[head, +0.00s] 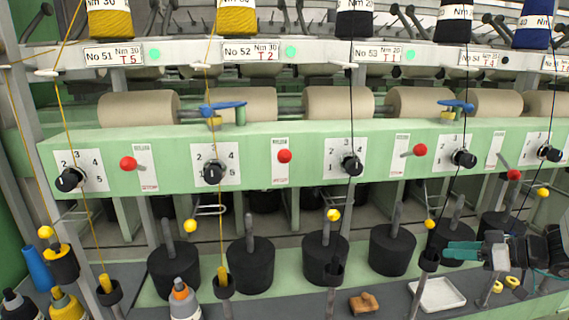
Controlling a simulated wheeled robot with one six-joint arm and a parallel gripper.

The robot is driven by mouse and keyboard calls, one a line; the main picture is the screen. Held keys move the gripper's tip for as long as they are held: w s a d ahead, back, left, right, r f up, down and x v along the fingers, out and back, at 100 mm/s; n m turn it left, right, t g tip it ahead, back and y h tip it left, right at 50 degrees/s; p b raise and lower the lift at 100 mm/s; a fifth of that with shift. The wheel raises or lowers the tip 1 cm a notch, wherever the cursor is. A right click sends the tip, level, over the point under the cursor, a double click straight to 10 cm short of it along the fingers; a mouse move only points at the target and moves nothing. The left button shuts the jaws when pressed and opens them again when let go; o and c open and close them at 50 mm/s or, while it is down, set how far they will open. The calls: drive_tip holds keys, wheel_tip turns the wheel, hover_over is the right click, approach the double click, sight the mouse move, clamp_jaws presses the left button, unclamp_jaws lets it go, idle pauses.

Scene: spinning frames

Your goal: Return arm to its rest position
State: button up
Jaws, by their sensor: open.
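My gripper (452,251) shows at the lower right in the head view, with teal fingers pointing left. The fingers are apart and I see nothing between them. It is in front of the black cylinders, above the grey shelf and close to a thin upright post with a black ring (429,261). My dark arm joins it from the right edge. Part of the arm is cut off by the frame.
A green spinning frame (255,150) with red knobs and dials spans the view. A white tray (437,296) lies below my gripper, with yellow rings (513,282) beside it. A brown wooden piece (364,303) and an orange-tipped bottle (182,298) are further left. Threads hang down.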

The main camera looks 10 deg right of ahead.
drive_tip(key=s+a+r+m+g+h, duration=0.3)
drive_tip(key=s+a+r, duration=0.3)
drive_tip(key=s+a, duration=0.4)
drive_tip(key=s+a+r+m+g+h, duration=0.3)
drive_tip(key=s+a+r+g+h, duration=0.2)
drive_tip(key=s+a, duration=0.5)
drive_tip(key=s+r+h, duration=0.1)
drive_tip(key=s, duration=0.1)
drive_tip(key=shift+s+a, duration=0.2)
drive_tip(key=shift+s, duration=0.1)
drive_tip(key=shift+d, duration=0.1)
